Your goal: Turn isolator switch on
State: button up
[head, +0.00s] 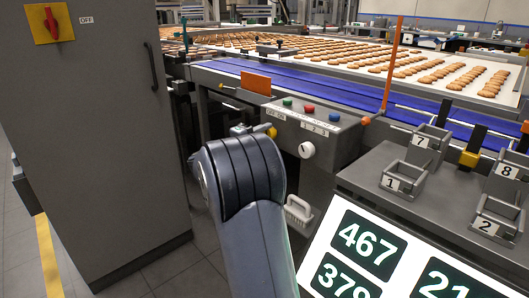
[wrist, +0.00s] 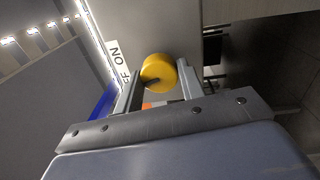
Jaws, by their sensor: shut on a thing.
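A red rotary handle on a yellow plate (head: 50,22) is on the grey cabinet at the upper left of the head view. The handle stands upright beside a label reading OFF. My gripper (head: 250,129) is far to the right of it, at the control box. In the wrist view my gripper (wrist: 158,80) has its two fingers on either side of a round yellow knob (wrist: 159,70) with a dark bar across its face, and is shut on it. A label with ON and OFF (wrist: 119,63) is beside the knob. My forearm hides part of the gripper in the head view.
The control box (head: 319,128) carries green, red and blue buttons and a white dial. Numbered holders stand on a grey bench (head: 385,160) at the right. A lit number panel (head: 337,218) is in front.

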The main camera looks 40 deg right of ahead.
jog(key=shift+f+m+b, duration=0.1)
jog(key=shift+m+b, duration=1.3)
jog(key=shift+b, duration=0.4)
jog(key=o, duration=1)
jog(key=a+p, duration=0.1)
jog(key=a, duration=0.6)
jog(key=a+p, duration=0.1)
jog(key=a, duration=0.2)
jog(key=shift+s+a+f+p, duration=0.25)
jog(key=shift+s+a+p, duration=0.05)
jog(key=shift+s+a, duration=0.1)
jog(key=shift+d, duration=0.1)
